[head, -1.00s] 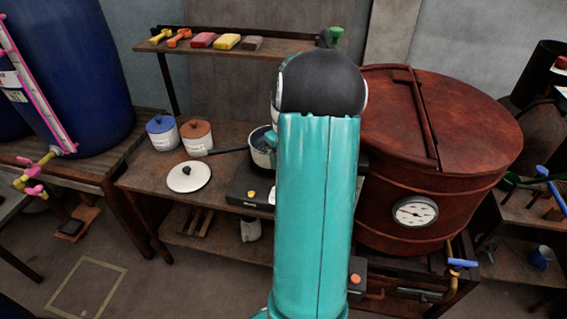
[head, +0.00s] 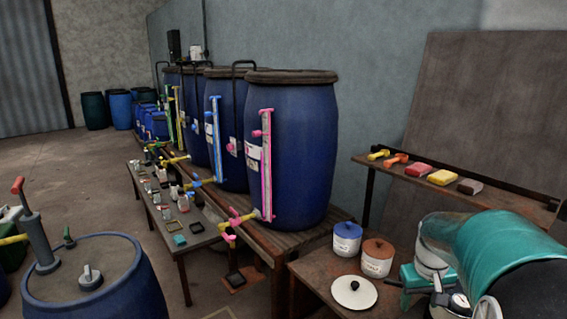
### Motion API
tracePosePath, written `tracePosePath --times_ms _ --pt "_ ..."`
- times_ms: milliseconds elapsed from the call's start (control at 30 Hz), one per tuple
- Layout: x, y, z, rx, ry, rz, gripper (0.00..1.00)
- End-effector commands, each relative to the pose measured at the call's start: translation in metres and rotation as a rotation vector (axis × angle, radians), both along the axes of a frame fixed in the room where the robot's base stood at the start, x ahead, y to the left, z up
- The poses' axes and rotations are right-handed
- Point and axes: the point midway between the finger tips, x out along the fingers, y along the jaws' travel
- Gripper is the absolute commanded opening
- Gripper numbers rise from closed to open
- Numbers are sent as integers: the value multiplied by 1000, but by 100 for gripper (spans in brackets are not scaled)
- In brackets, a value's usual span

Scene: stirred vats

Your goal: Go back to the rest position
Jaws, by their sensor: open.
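My teal arm (head: 495,250) fills the lower right corner of the head view, with a dark rounded joint at the frame's edge. The small teal and grey parts at its end, my gripper (head: 428,282), show low beside the bench. It is open, and I see nothing held in it. Its fingertips are partly hidden and hard to make out against the pan behind.
A bench carries a white lid (head: 354,293), a blue-lidded pot (head: 347,239) and a brown-lidded pot (head: 377,258). Above is a shelf (head: 470,200) with coloured blocks. Blue vats (head: 290,150) line the wall. A blue drum (head: 95,285) stands front left; floor beyond is open.

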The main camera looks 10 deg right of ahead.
Motion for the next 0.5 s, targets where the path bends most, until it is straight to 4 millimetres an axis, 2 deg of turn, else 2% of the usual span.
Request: tracePosePath --times_ms 33,200,367,500 --pt "0 26 14 -18 -22 24 55" --pt "-11 97 46 -48 -95 69 55" --pt "-33 158 66 -55 -173 114 55" --pt "-58 204 77 -42 -247 153 55"
